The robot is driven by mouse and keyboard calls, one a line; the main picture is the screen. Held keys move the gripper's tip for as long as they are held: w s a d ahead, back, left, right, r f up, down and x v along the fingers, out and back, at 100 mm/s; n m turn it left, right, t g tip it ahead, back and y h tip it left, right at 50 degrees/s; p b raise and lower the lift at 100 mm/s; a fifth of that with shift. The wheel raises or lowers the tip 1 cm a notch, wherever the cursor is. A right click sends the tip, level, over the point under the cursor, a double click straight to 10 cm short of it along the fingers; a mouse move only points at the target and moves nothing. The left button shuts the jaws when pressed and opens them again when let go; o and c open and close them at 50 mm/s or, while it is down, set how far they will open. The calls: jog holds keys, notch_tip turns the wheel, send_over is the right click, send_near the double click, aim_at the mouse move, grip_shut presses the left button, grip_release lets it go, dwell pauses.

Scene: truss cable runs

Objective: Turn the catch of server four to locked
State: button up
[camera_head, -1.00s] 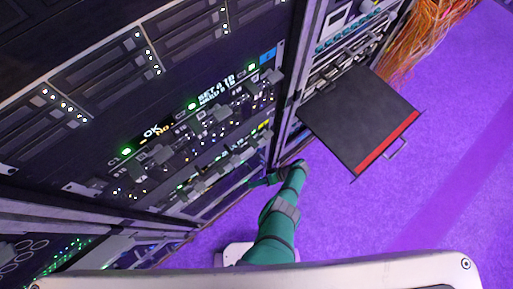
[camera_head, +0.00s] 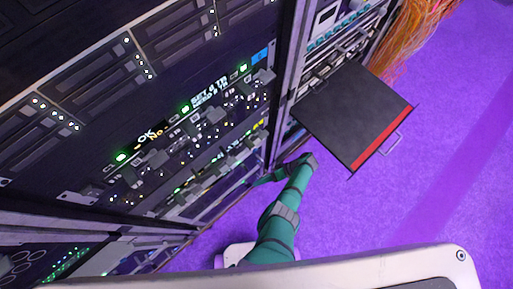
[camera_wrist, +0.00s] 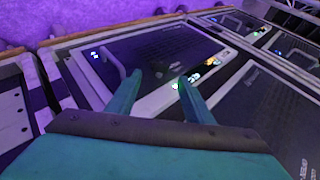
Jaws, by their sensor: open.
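A server rack (camera_head: 75,150) with dark units fills the left of the head view. Several small grey catches or levers, such as one at the row's right end (camera_head: 263,77), line its lit panels. Small lit displays (camera_head: 205,97) carry text that is only partly readable. I cannot tell which unit is server four or how its catch stands. My gripper (camera_wrist: 160,77) is open in the wrist view, its two green fingers apart with nothing visibly held. A dark framed unit front (camera_wrist: 165,55) lies beyond the fingertips; contact cannot be told. In the head view my gripper (camera_head: 265,180) is small beside the rack's lower right.
A black pulled-out tray (camera_head: 350,115) with a red front strip and a handle juts from the neighbouring rack at right. Orange cables (camera_head: 412,35) hang at the top right. The purple floor (camera_head: 440,180) is open at right.

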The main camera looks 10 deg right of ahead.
jog(key=v, duration=0.5)
